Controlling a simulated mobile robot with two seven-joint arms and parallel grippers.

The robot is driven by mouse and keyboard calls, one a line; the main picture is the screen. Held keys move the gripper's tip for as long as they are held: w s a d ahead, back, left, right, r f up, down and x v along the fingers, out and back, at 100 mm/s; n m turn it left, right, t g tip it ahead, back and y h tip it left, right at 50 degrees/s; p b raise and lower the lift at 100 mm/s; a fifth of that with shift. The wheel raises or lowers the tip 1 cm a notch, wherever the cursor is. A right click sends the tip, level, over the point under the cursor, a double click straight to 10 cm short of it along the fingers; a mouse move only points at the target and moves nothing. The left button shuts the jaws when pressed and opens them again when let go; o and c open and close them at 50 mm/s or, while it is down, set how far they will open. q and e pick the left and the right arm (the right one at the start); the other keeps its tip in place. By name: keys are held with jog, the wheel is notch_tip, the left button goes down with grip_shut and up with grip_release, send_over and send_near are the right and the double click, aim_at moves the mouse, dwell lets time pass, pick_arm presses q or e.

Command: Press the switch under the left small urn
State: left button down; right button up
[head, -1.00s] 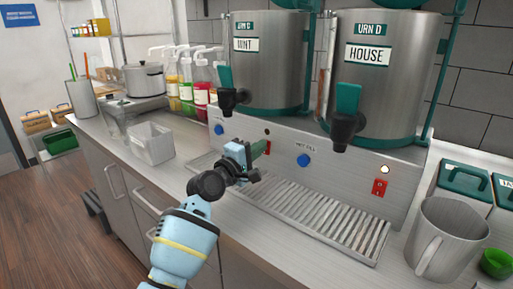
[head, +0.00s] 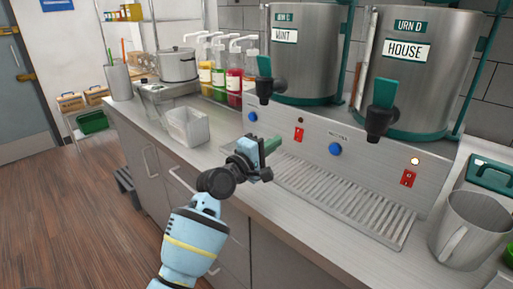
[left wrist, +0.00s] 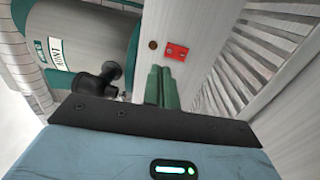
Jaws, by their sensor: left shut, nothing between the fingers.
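The left urn (head: 305,55), labelled MINT, stands on the steel dispenser base. Its red switch (head: 299,134) is on the base's front panel, below a small dark indicator (head: 300,118). The switch also shows in the left wrist view (left wrist: 177,52), just beyond the fingertips. My left gripper (head: 275,146) is shut and empty, its green fingers together, to the lower left of the switch and apart from it. The fingers show in the left wrist view (left wrist: 160,83). Whether the switch is flipped cannot be told. My right gripper is not in view.
The HOUSE urn (head: 418,70) stands to the right, with its own red switch (head: 408,178) and a lit indicator (head: 415,160). Blue buttons (head: 335,149) sit on the panel. A drip tray (head: 345,200) lies in front. A steel pitcher (head: 468,228) stands at right.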

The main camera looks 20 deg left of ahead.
pick_arm(q)
jog(key=shift+r+v, duration=0.2)
jog(key=shift+v, duration=0.7)
jog(key=shift+r+v, duration=0.2)
jog(key=shift+v, duration=0.7)
jog(key=shift+r+v, duration=0.2)
jog(key=shift+v, duration=0.7)
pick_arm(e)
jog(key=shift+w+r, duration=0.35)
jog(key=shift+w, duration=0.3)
pick_arm(q)
jog(key=shift+a, duration=0.1)
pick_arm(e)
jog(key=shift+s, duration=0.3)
pick_arm(q)
jog(key=shift+s, duration=0.1)
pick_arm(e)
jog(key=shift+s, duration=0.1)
